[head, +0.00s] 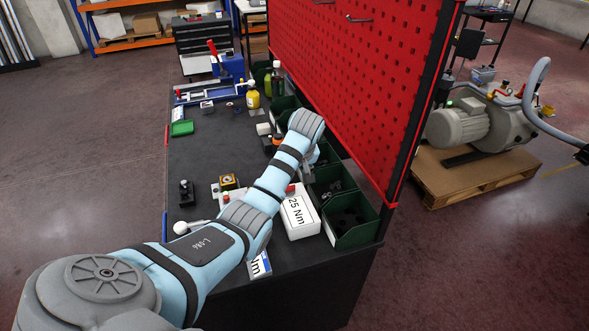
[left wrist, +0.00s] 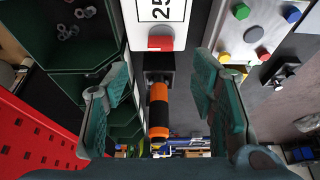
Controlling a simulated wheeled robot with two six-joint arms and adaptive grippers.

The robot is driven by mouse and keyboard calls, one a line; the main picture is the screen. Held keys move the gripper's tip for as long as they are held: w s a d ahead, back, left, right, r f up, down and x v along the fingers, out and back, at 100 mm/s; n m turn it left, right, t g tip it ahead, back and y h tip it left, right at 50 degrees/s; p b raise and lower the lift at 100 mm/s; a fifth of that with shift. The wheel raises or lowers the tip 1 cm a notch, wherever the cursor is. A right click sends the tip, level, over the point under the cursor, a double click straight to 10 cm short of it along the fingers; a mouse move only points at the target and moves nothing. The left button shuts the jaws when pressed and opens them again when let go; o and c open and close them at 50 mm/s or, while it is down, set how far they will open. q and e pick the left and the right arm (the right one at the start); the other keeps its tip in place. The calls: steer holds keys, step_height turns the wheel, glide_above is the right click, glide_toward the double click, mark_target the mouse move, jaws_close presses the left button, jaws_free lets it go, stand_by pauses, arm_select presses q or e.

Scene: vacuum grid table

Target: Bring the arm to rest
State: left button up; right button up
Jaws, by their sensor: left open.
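My left arm (head: 265,190) reaches from the lower left across the workbench (head: 215,150) in the head view. Its gripper is mostly hidden there behind the wrist. In the left wrist view my left gripper (left wrist: 162,80) is open, with its two teal-padded fingers spread wide. An orange and black handle (left wrist: 159,105) shows between the fingers in the picture; I see no contact with either finger. My right gripper is not in view.
A white box marked 25 Nm (head: 299,214) stands beside my forearm. Green bins (head: 351,237) line the bench's right side below a red pegboard (head: 345,80). A yellow bottle (head: 253,97) and blue vise (head: 231,66) stand farther back. The bench's left-middle is fairly clear.

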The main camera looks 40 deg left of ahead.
arm_select(q)
steer(key=v, duration=0.3)
steer(key=shift+a, duration=0.1)
